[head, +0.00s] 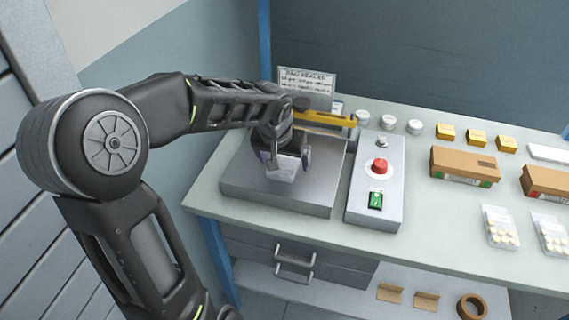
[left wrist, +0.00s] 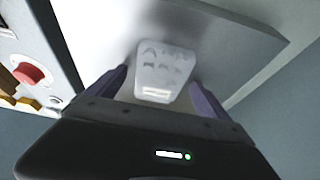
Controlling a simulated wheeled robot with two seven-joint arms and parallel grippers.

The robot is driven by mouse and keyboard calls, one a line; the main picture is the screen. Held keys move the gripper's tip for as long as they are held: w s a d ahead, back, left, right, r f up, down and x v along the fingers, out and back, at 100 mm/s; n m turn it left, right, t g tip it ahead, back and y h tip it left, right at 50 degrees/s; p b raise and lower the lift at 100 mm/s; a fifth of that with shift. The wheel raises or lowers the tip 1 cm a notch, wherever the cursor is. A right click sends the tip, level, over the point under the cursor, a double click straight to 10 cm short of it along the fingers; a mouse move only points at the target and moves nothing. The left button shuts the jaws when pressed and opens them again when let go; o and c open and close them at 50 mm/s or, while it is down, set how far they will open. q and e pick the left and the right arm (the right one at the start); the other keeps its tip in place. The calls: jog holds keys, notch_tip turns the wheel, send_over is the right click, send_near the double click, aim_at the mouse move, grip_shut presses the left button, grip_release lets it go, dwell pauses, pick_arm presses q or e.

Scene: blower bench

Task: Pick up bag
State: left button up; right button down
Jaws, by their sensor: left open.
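A small pale translucent bag (head: 281,172) lies on the grey metal plate of the sealer (head: 240,185). In the left wrist view the bag (left wrist: 166,62) shows whitish, with faint grey shapes inside and a pale strip at its near end. My left gripper (head: 286,162) is over the plate, pointing down at the bag. Its two purple-grey fingers (left wrist: 158,82) are open, one on each side of the bag's near end, with gaps visible between fingers and bag. The gripper partly hides the bag in the head view. My right gripper is not in view.
A yellow bar (head: 335,118) spans the sealer's back. Right of the plate is a control box with a red button (head: 379,166) and green switch (head: 375,201). Tins, yellow boxes, cardboard boxes (head: 464,165) and two filled clear bags (head: 500,228) stand farther right.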

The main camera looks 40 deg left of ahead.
aim_at(284, 163)
pick_arm(q)
jog(key=shift+f, duration=0.1)
dwell(0.5)
jog(key=shift+c, duration=0.3)
jog(key=c, duration=1.6)
jog(key=shift+r, duration=0.3)
jog(key=shift+c, duration=0.2)
notch_tip(284, 163, up, 10)
jog(key=shift+f, duration=0.15)
